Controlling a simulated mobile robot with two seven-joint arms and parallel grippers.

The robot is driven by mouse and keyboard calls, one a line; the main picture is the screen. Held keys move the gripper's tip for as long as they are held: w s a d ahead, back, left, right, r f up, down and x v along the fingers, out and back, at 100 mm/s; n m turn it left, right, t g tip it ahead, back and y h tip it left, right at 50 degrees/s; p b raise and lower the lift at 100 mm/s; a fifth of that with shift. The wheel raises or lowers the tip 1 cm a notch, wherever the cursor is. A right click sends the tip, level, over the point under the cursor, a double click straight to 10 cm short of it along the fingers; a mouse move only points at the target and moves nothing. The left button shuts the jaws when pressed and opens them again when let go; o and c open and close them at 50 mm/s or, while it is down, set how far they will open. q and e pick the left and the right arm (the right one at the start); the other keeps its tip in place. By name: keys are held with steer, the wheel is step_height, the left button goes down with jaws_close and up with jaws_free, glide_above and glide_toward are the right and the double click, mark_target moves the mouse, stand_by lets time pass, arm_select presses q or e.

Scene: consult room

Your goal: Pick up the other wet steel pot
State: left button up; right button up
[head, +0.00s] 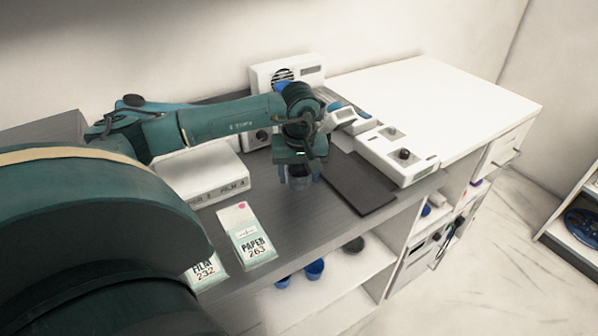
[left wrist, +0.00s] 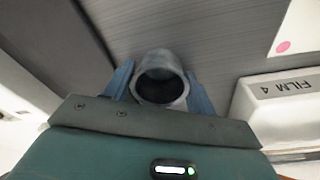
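A grey steel pot (left wrist: 160,60) sits between the two blue fingers of my left gripper (left wrist: 160,84) in the left wrist view, its dark round mouth facing the camera. The fingers lie close along both sides of the pot; I cannot tell whether they press on it. In the head view my left gripper (head: 299,172) points down over the dark worktop, and the pot (head: 300,182) shows partly hidden beneath it. I cannot make out whether the pot is wet or touches the worktop. My right gripper is not in view.
A white film box (head: 205,178) is left of the gripper; a paper box (head: 246,240) and a film box (head: 210,272) stand nearer. A dark flat mat (head: 362,188) and a white device (head: 398,158) lie right. Blue cups (head: 315,268) sit on the shelf below.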

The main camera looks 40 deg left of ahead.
arm_select(q)
steer(key=c, duration=0.5)
